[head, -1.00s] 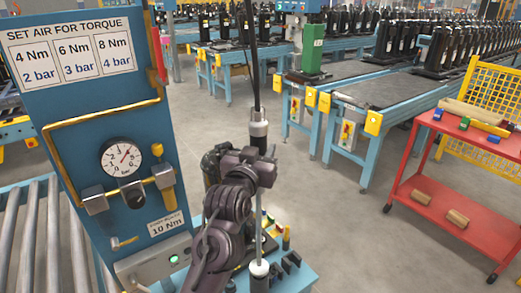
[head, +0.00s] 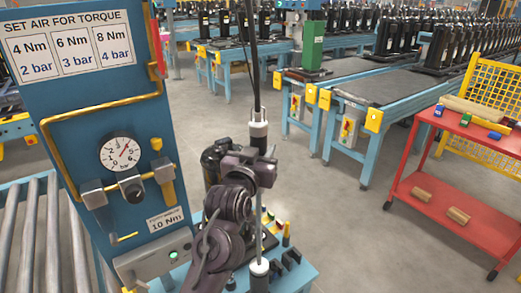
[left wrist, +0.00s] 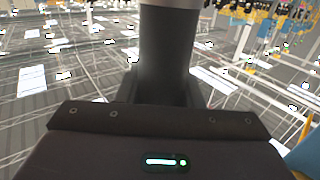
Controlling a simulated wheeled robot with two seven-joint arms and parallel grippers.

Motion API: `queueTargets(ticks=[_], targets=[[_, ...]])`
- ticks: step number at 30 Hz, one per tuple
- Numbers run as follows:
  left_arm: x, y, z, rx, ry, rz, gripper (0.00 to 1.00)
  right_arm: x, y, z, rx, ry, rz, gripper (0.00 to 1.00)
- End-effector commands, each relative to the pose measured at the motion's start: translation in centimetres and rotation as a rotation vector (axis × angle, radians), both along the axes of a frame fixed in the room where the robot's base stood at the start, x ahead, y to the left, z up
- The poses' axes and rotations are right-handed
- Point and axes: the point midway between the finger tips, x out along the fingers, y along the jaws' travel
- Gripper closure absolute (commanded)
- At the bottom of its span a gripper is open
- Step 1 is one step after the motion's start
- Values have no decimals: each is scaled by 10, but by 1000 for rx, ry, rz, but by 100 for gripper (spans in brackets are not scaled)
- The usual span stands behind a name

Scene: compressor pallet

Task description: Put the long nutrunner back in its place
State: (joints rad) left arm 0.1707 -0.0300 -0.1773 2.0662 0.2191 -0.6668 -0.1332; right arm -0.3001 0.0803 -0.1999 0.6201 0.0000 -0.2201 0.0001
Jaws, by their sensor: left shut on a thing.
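The long nutrunner (head: 258,130) hangs upright from a black cable in the middle of the head view. Its pale body is at the top and a thin grey shaft runs down to a pale collar (head: 259,268) near the bottom edge. My left gripper (head: 266,168) is shut on it just below the body. In the left wrist view the dark round grip of the nutrunner (left wrist: 166,55) stands between my jaws. Behind its lower end is a blue bench (head: 296,277) with black fork-like holders (head: 287,258). The nutrunner's lower tip is hard to make out. My right gripper is not in view.
A blue panel with a pressure gauge (head: 120,153) and torque sign (head: 70,47) stands close on the left, beside a roller conveyor (head: 40,240). A dark compressor (head: 212,160) is behind my arm. A red cart (head: 460,190) stands right. Clear floor lies between.

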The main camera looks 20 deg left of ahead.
Motion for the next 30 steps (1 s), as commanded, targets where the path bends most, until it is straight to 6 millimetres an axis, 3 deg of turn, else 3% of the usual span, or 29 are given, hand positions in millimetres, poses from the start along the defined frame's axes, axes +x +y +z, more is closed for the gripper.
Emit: queueTargets(ticks=[20,21,26,30], targets=[[-1,0,-7,-1,-11,0,100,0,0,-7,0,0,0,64],[-1,0,-6,-1,-12,0,63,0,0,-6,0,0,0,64],[0,0,-8,-1,-7,0,42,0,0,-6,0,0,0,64],[0,0,-9,0,-4,0,41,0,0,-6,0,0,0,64]])
